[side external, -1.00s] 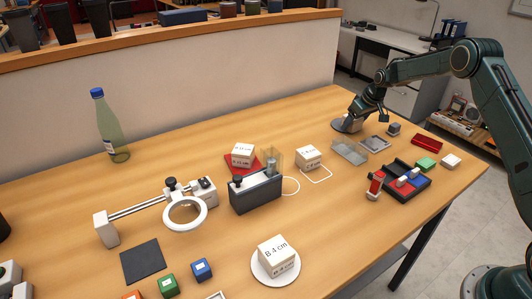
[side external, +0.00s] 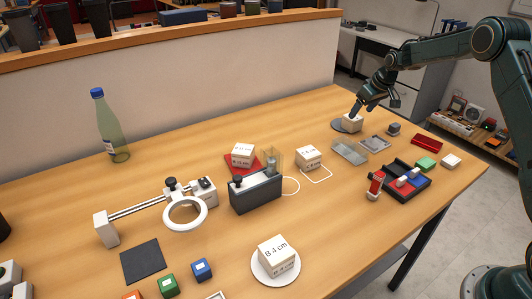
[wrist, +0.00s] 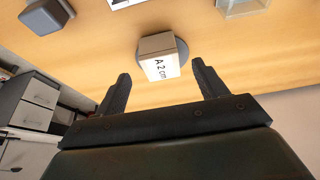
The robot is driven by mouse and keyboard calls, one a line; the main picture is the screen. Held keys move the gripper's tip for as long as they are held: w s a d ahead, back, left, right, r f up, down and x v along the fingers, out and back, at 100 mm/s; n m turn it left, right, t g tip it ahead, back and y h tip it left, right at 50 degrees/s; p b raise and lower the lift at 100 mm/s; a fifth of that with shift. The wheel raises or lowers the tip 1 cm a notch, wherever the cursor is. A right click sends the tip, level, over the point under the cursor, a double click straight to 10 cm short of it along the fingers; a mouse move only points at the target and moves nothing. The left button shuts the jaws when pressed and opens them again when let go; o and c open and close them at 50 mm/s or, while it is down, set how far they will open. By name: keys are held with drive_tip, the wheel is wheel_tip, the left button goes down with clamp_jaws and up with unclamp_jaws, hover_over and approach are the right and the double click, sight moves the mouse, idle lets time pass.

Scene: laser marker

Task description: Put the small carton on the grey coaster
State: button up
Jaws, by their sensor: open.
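The small carton (wrist: 160,66), a pale box marked "A 2 cm", sits on the round grey coaster (wrist: 182,53) in the wrist view. In the side view the carton (side external: 352,120) is at the far right part of the table, with the grey coaster (side external: 338,126) showing at its left. My gripper (side external: 359,110) is just beside and above the carton there. In the wrist view my gripper (wrist: 160,73) has its two fingers spread wide, with the carton between and beyond the tips, apart from both. The carton's underside is hidden.
A small grey block (side external: 393,129) stands to the right. Other cartons, a black box (side external: 256,192) and a magnifier (side external: 184,213) stand farther left. The table behind the coaster is clear.

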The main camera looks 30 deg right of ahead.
drive_tip(key=shift+v, duration=3)
drive_tip(key=s+a+r, duration=1.6)
drive_tip(key=s+a, duration=0.1)
drive_tip(key=s+a+f, duration=0.1)
drive_tip(key=s+a, duration=0.2)
drive_tip(key=s, duration=0.8)
drive_tip(key=s+a+f+t, duration=0.1)
drive_tip(key=s+a, duration=0.3)
drive_tip(key=s, duration=0.7)
drive_tip(key=shift+s+a+f, duration=0.25)
drive_tip(key=shift+f, duration=0.4)
